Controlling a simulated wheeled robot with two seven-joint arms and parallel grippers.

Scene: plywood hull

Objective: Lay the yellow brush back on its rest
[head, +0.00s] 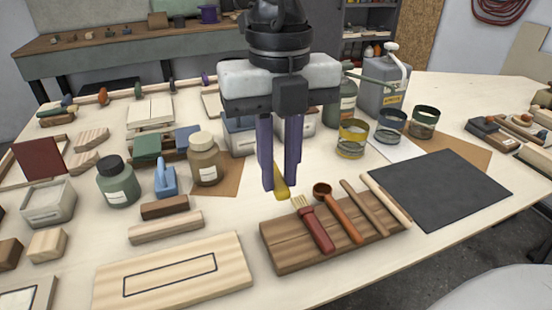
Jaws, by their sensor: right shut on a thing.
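My right gripper (281,183) comes down from the top middle with its purple fingers closed around a yellow piece. This piece, which I take for the yellow brush (282,189), is mostly hidden by the fingers; only its lower end shows, just behind the rest's back edge. The dark wooden rest (279,253) lies at the front middle. A red-handled brush (318,231), an orange-brown tool with a round dark end (342,216) and two plain wooden sticks lie across it. The rest's left end is bare. My left gripper is not in view.
A black mat (440,188) lies right of the rest. A light board with a drawn rectangle (172,275) lies front left. Bottles (118,182), (205,160), a blue tool (165,180) and wood blocks stand left. Open tins (352,140) stand behind right.

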